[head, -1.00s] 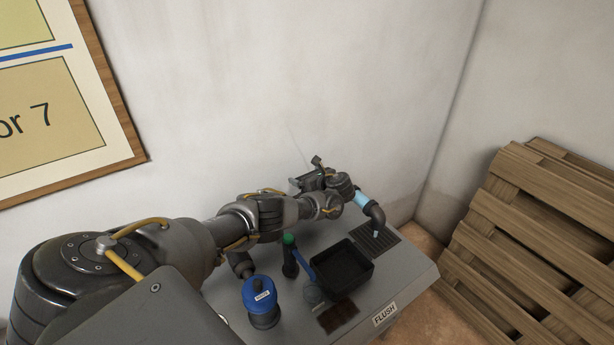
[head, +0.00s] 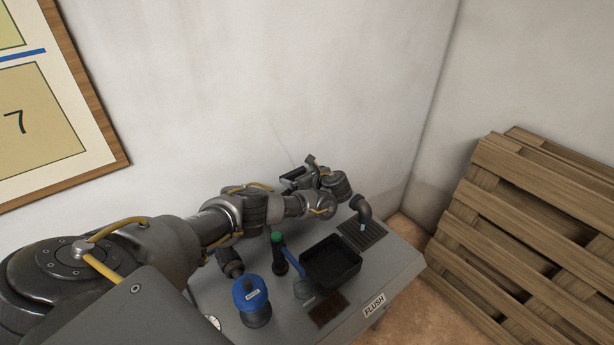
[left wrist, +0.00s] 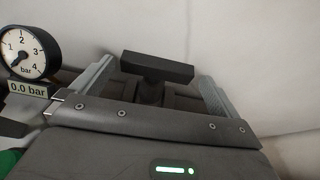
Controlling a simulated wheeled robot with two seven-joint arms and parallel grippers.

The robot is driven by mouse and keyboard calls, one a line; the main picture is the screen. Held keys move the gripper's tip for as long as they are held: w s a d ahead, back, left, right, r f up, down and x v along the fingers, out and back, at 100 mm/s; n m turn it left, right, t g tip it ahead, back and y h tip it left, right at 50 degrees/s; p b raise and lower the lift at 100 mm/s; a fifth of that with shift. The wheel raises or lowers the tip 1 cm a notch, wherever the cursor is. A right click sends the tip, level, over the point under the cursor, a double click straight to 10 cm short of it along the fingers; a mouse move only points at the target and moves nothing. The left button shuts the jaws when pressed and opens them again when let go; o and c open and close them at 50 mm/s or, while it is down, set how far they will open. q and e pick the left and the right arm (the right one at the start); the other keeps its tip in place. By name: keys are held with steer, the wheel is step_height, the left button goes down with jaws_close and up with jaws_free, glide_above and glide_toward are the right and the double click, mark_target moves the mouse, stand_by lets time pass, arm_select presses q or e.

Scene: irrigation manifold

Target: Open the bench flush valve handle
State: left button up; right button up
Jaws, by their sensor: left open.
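A dark T-shaped handle (left wrist: 157,68) shows in the left wrist view, its crossbar lying across the space between the fingers of my left gripper (left wrist: 155,80). The two grey fingers are open and stand apart, one on each side of it. I see no clear contact. In the head view my left gripper (head: 312,174) is at the back of the grey bench (head: 225,300), near the wall. There the arm and wrist hide most of the valve. The bench front carries a FLUSH label (head: 374,304). My right gripper is not in view.
A dark spout (head: 362,207) stands over a drain grate (head: 372,237). A gauge (left wrist: 26,52) reads 0.0 bar. Pallets (head: 530,230) lean at right.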

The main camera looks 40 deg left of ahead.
arm_select(q)
steer(key=v, duration=0.6)
step_height(320, 180, up, 7)
steer(key=p, duration=0.4)
stand_by(0.6)
steer(key=shift+a, duration=0.1)
stand_by(0.4)
